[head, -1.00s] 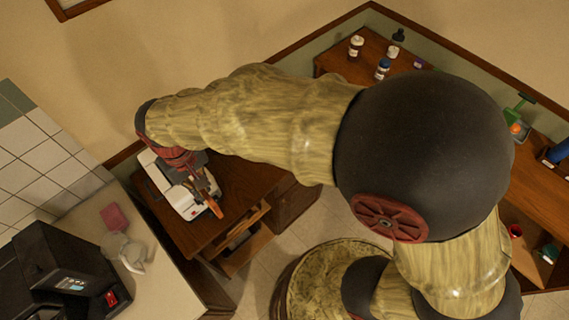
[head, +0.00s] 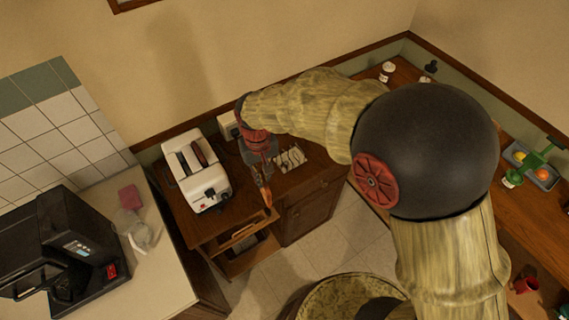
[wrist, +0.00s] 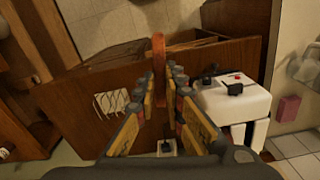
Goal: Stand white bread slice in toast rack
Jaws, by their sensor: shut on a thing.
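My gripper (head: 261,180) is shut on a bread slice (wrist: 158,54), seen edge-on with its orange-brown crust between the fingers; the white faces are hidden. The slice's edge also shows in the head view (head: 267,196). It is held above the wooden cabinet top, between the toaster and the rack. The pale wire toast rack (head: 291,158) stands on the cabinet to the right of my gripper. In the wrist view the rack (wrist: 111,102) is left of the fingers and apart from the slice. No slice shows in the rack.
A white toaster (head: 212,190) with a dark slot stands left of my gripper. A small white box (head: 228,124) is at the back wall. A black coffee machine (head: 62,240) and a pink sponge (head: 130,197) are on the left counter. An open drawer (head: 240,240) juts from the cabinet front.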

